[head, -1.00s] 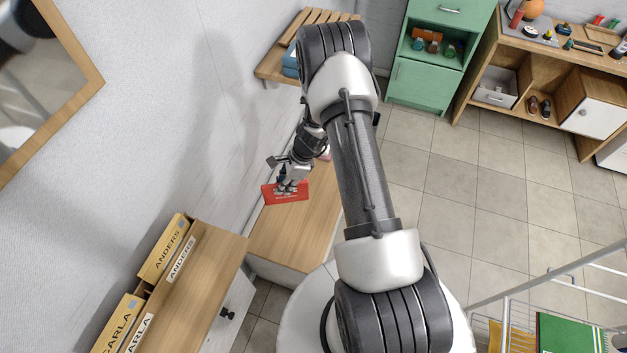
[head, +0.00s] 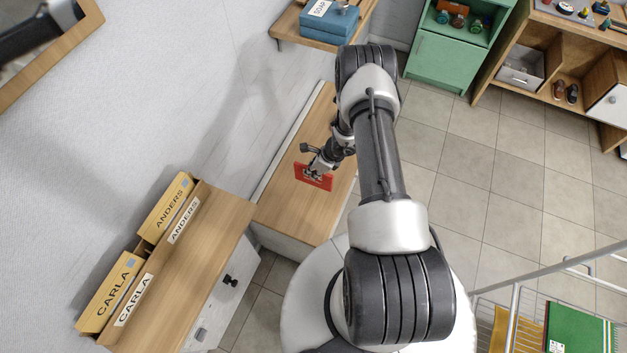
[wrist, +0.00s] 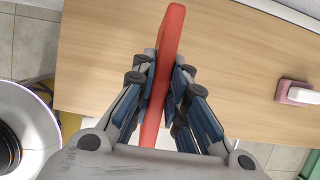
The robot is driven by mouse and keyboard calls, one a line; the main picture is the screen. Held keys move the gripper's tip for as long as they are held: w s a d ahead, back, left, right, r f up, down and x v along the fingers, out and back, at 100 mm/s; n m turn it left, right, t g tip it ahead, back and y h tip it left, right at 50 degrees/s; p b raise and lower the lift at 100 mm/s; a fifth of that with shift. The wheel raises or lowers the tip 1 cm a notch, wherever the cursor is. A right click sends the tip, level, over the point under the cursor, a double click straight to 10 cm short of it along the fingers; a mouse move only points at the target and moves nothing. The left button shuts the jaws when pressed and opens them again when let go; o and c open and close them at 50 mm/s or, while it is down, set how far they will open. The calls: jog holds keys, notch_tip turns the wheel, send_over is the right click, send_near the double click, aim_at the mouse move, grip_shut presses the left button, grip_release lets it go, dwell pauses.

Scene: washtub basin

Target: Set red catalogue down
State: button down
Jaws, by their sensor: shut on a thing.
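The red catalogue (head: 314,178) is held by my gripper (head: 318,168) over the wooden bench top (head: 285,205) in the head view. In the wrist view the red catalogue (wrist: 164,75) stands on edge between the two fingers of my gripper (wrist: 167,88), which is shut on it. The bench top (wrist: 230,50) lies beneath it. I cannot tell whether the catalogue's lower edge touches the wood.
A pink and white object (wrist: 296,92) lies on the bench at the right of the wrist view. Yellow bins labelled ANDERS (head: 168,210) and CARLA (head: 112,290) stand on the near cabinet. A shelf with blue boxes (head: 330,20) is at the back. Bare bench surrounds the catalogue.

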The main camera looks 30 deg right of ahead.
jog(key=shift+f+b, duration=0.9)
jog(key=shift+f, duration=2.25)
jog(key=shift+f, duration=0.2)
jog(key=c, duration=1.6)
grip_release()
jog(key=shift+r, duration=0.1)
